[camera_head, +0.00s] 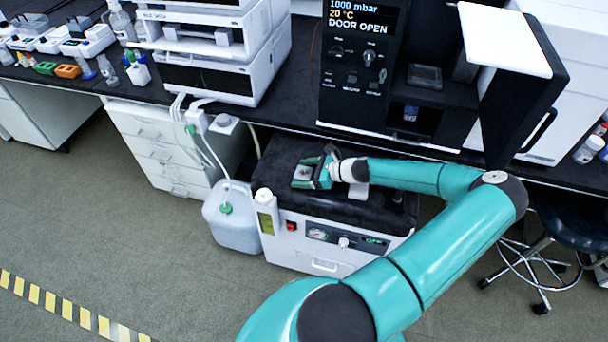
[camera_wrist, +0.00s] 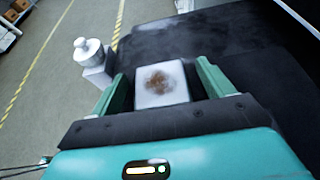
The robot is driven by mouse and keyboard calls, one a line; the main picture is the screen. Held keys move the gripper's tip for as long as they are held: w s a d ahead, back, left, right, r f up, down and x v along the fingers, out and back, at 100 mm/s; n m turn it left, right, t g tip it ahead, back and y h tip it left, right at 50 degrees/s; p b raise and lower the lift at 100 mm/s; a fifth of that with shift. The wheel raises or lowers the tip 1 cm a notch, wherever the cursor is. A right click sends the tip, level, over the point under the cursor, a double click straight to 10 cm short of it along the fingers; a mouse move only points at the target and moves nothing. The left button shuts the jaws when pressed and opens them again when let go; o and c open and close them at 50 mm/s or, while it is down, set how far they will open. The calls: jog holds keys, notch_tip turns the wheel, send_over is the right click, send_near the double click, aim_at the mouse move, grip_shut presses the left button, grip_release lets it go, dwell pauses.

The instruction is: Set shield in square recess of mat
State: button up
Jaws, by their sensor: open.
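A pale, square-topped block (camera_wrist: 160,85) with a brown stain on its face sits between my gripper's fingers; I take it to be the shield, but cannot be sure. It shows small and pale in the head view (camera_head: 302,174). My gripper (camera_head: 305,172) is open, with its green fingers on either side of the block in the wrist view (camera_wrist: 162,70). Narrow gaps seem to show beside the block. The black mat-like top (camera_head: 280,158) of a white pump cabinet lies below; it also shows in the wrist view (camera_wrist: 265,85). I cannot make out a square recess in it.
A small grey block (camera_head: 358,191) is near my wrist on the black top. A bench (camera_head: 290,100) overhangs behind, with an open-door oven (camera_head: 355,70). A jug (camera_head: 232,225) stands left.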

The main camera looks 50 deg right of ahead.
jog(key=c, duration=1.3)
